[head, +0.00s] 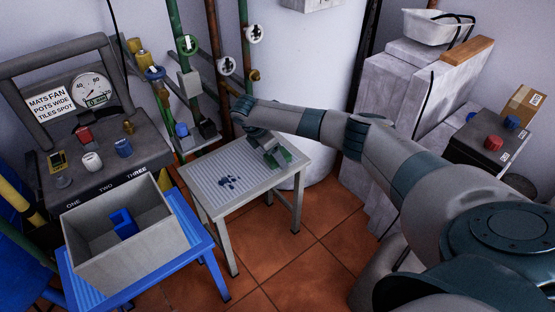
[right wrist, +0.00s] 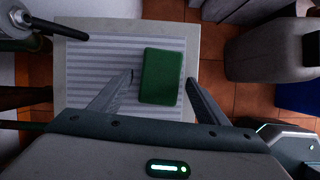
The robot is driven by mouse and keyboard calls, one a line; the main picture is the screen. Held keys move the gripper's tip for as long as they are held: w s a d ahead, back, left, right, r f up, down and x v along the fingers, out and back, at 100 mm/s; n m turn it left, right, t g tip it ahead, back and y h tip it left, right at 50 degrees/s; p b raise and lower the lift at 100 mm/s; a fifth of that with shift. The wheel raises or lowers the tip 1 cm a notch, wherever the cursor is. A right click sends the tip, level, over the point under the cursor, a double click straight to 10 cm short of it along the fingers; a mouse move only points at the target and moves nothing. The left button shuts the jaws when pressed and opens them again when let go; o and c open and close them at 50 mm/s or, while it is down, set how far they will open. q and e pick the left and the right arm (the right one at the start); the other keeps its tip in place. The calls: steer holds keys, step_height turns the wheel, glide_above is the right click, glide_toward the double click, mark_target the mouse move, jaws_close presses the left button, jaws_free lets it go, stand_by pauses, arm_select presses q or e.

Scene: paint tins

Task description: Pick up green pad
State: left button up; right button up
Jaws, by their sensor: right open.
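The green pad (right wrist: 162,76) is a flat rectangle with rounded corners, near one edge of the small table (right wrist: 213,45). In the head view, the pad (head: 285,156) is partly hidden by my right gripper (head: 271,154). In the right wrist view, my right gripper (right wrist: 161,82) is open, with one finger on each side of the pad. The left finger stands a little apart from it; the right one is close to its edge. I cannot tell whether the fingertips are down at pad height. My left gripper is not in view.
A grey open bin (head: 165,231) holding a blue piece (head: 123,223) stands on a blue stand at left. A gauge panel (head: 95,95), wall pipes (head: 215,55) and grey cabinets (head: 385,110) surround the table.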

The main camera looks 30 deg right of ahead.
steer(key=shift+d+f, duration=0.1)
steer(key=shift+f, duration=0.05)
stand_by(0.3)
steer(key=c, duration=1.1)
